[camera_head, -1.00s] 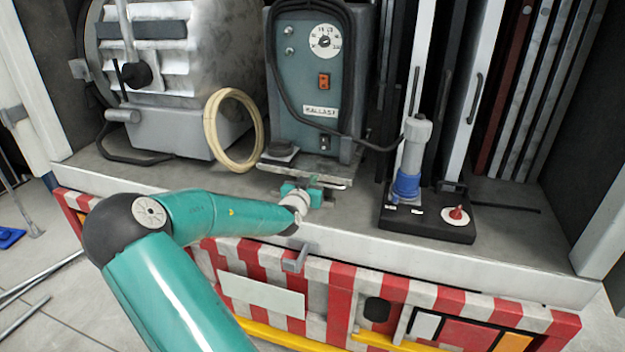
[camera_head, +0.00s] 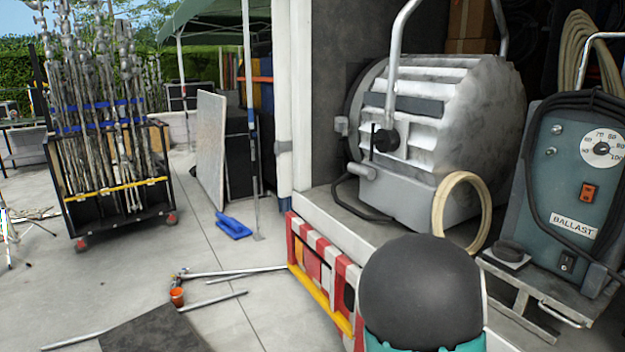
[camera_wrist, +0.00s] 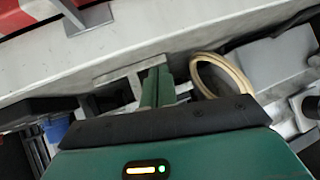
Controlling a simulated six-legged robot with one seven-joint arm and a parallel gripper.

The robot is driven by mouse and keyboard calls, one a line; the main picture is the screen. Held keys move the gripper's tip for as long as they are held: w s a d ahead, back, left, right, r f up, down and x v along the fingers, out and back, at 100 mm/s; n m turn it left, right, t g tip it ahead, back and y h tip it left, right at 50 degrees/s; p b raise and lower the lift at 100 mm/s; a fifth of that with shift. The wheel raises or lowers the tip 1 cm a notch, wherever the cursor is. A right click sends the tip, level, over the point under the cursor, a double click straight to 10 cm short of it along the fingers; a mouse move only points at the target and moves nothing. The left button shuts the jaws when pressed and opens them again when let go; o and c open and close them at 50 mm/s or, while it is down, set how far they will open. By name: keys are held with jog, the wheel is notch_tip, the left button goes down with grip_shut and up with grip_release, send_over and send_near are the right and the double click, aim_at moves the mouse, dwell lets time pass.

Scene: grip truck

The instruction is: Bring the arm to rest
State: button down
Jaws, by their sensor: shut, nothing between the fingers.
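My gripper (camera_wrist: 156,88) shows in the wrist view as green fingers beyond a dark edge of my wrist. The fingers are together with nothing between them. They point toward the truck's pale bed edge (camera_wrist: 150,55); I cannot tell whether they touch anything. In the head view my arm shows only as a dark round joint with a bit of teal at the bottom, in front of the truck bed. My gripper is out of sight there.
A big silver lamp (camera_head: 440,130), a cream cable ring (camera_head: 441,215) and a teal ballast box (camera_head: 560,190) stand on the truck bed.

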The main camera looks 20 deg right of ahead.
jog(key=w+a+r+n+t+y, duration=0.1)
jog(key=a+r+n+y, duration=0.25)
jog(key=a, duration=0.95)
jog(key=w+a+r+n+t+y, duration=0.1)
jog(key=a+r+n+y, duration=0.3)
jog(key=a, duration=0.9)
jog(key=s+a+r+n+y, duration=0.1)
jog(key=s+a+r+n, duration=0.2)
jog(key=s+a, duration=0.4)
jog(key=s+a+r+n+g, duration=0.1)
jog(key=s+a+r+n, duration=0.3)
jog(key=s+a, duration=0.3)
jog(key=a, duration=0.3)
jog(key=shift+s+g+y, duration=0.3)
jog(key=shift+s+y, duration=0.05)
jog(key=shift+s, duration=0.05)
jog(key=shift+d, duration=0.15)
